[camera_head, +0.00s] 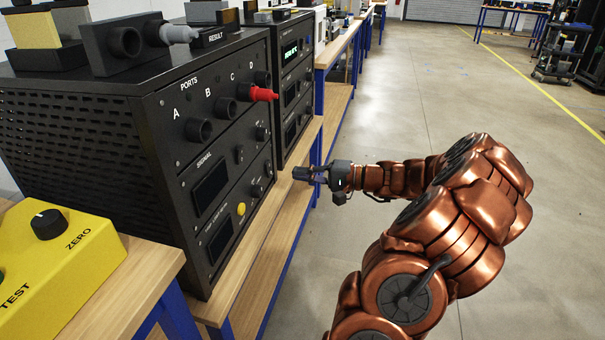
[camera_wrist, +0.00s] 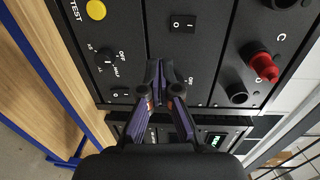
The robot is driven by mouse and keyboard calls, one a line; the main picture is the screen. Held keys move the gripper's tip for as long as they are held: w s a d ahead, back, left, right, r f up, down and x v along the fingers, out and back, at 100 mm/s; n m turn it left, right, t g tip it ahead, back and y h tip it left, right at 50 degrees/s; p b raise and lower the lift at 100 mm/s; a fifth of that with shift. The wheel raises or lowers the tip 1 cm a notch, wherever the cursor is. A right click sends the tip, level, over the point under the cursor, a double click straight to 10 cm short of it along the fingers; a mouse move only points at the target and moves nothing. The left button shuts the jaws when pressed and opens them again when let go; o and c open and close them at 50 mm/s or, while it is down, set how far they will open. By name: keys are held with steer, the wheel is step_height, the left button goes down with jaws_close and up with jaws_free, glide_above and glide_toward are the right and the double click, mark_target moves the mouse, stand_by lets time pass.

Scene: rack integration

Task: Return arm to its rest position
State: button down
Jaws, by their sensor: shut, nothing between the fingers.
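My copper arm reaches in from the lower right in the head view. My gripper (camera_head: 302,174) is shut and empty, pointing left toward the black rack unit (camera_head: 110,150), in front of its right-hand side. In the wrist view my gripper (camera_wrist: 158,72) shows its two fingertips together, in front of the dark panel (camera_wrist: 215,40). I cannot tell the exact gap to the panel, but nothing is held.
A grey plug (camera_head: 180,34) sits in the result box on top. A yellow box (camera_head: 55,265) stands at the lower left. Open floor (camera_head: 450,100) lies to the right.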

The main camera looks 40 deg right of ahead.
stand_by(0.4)
steer(key=s+a+n+g+y, duration=0.1)
steer(key=a+n+g+y, duration=0.55)
steer(key=a, duration=1.65)
steer(key=s+a+f+n+g+h, duration=0.2)
steer(key=s+a+g+h, duration=0.3)
steer(key=s, duration=0.3)
steer(key=s+a+f+n+g+h, duration=0.1)
steer(key=s+a+f+g+h, duration=0.2)
steer(key=s+a+g, duration=0.35)
steer(key=s+d+f+n+h, duration=0.15)
steer(key=s+d+h, duration=0.25)
steer(key=s+h, duration=0.6)
step_height(320, 180, up, 20)
steer(key=s+t+y+p, duration=0.1)
steer(key=s+y+p, duration=0.1)
steer(key=p, duration=1.7)
steer(key=shift+r+n+t, duration=0.15)
steer(key=shift+n+t, duration=0.15)
steer(key=shift+t, duration=0.1)
steer(key=shift+s+a+y, duration=0.1)
steer(key=shift+y, duration=0.15)
